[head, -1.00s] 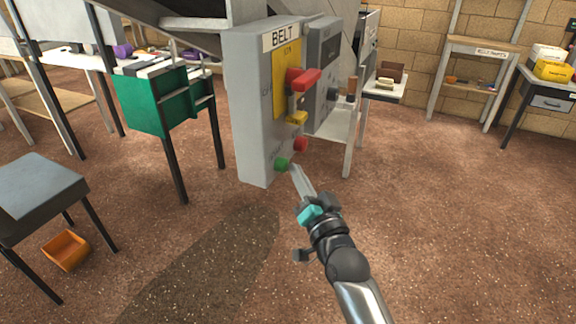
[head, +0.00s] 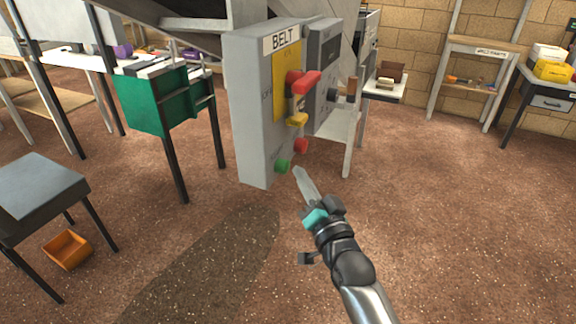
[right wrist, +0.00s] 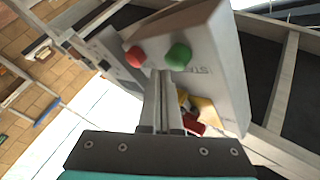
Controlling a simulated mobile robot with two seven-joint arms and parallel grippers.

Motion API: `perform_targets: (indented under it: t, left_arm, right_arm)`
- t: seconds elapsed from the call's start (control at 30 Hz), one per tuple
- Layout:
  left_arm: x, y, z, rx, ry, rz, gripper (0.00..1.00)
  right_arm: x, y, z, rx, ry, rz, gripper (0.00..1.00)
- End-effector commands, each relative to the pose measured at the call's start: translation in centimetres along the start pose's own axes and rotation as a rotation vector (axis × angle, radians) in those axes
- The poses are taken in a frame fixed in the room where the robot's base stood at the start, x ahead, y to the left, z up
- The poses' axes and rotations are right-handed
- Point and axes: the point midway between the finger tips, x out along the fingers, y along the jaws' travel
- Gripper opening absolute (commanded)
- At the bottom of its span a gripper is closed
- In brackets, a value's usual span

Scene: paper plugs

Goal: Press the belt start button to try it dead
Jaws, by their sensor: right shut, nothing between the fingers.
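The grey belt control box (head: 252,110) is marked BELT and stands in the middle of the head view. A red handle (head: 305,83) on a yellow plate is higher up. My right gripper (head: 300,172) is shut and empty, its tips just right of the green button with a small gap. In the right wrist view the green button (right wrist: 178,56) and red button (right wrist: 135,57) lie just beyond the closed fingers (right wrist: 161,80). My left gripper is not in view.
A second grey box (head: 324,75) sits behind the belt box. A green bin (head: 150,100) on legs stands left, a grey-topped stool (head: 40,188) nearer, and an orange bin (head: 66,250) on the floor. The floor at right is open.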

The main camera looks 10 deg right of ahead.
Motion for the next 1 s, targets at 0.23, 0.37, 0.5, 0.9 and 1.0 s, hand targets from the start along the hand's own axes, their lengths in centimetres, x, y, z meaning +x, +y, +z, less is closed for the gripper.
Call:
perform_targets:
  t: [0.23,0.37,0.5,0.9,1.0]
  left_arm:
    - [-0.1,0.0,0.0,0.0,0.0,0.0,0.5]
    - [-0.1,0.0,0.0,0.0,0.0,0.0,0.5]
    - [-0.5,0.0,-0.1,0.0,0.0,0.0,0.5]
    - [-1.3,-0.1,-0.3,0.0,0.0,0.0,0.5]
    - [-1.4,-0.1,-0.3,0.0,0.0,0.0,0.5]
  right_arm:
    - [-0.2,0.2,-0.2,0.001,0.001,0.0,0.0]
    - [-0.3,0.2,-0.2,0.001,0.001,0.0,0.0]
    - [-0.9,0.7,-0.7,-0.002,0.0,0.002,0.0]
    - [-3.5,2.6,-2.6,-0.001,0.0,0.001,0.0]
    - [-3.7,2.7,-2.8,0.0,0.001,0.0,0.0]
